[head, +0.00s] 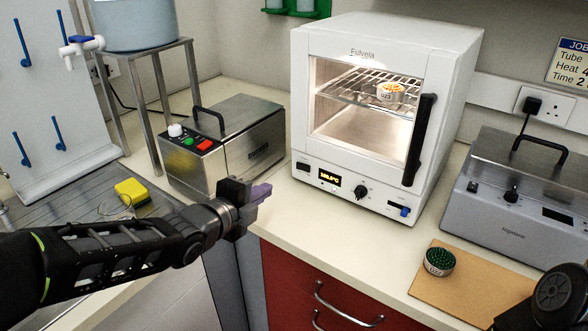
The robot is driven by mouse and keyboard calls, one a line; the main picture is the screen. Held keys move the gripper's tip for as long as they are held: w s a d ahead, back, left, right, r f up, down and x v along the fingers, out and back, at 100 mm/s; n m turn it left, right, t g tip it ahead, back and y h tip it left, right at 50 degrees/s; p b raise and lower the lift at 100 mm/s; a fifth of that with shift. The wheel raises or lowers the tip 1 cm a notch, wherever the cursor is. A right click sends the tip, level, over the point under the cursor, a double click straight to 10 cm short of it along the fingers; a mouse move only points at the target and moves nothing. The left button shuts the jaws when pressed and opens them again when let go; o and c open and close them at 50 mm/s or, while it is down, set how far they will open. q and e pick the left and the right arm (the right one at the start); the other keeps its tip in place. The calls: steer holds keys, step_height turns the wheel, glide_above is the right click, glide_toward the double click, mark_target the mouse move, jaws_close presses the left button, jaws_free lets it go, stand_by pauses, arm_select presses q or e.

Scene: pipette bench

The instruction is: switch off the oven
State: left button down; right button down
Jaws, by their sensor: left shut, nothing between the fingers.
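The white oven (443,75) stands at the back of the bench with its door closed. Its inside is lit, and its display (330,181) glows yellow. The front panel has a black knob (361,192), a small blue control (405,211) at the lower right and a dark control (302,166) at the lower left. A dish labelled U23 (390,93) sits on the wire shelf inside. My left gripper (264,191) is shut and empty, in front of the oven's lower left corner and apart from it. My right gripper is out of view; only part of my right arm shows at the lower right.
A steel unit (250,140) with green and red buttons stands left of the oven. A grey lidded bath (500,215) stands at the right. A green-topped pot (439,262) sits on a brown board (450,290). A yellow sponge (131,192) lies by the sink. The counter before the oven is clear.

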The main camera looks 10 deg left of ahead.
mark_target(297, 166)
arm_select(q)
steer(key=shift+x, duration=0.8)
steer(key=x, duration=0.4)
steer(key=p+x, duration=0.1)
steer(key=x, duration=0.3)
steer(key=p+x, duration=0.1)
steer(key=x, duration=0.3)
steer(key=shift+w+r, duration=0.25)
steer(key=shift+r, duration=0.15)
steer(key=b, duration=0.3)
steer(key=shift+w+f, duration=0.3)
steer(key=shift+w, duration=0.05)
steer(key=shift+a+r+b, duration=0.15)
steer(key=shift+r+b, duration=0.15)
steer(key=shift+b, duration=0.3)
steer(key=shift+r+p, duration=0.25)
steer(key=shift+p, duration=0.15)
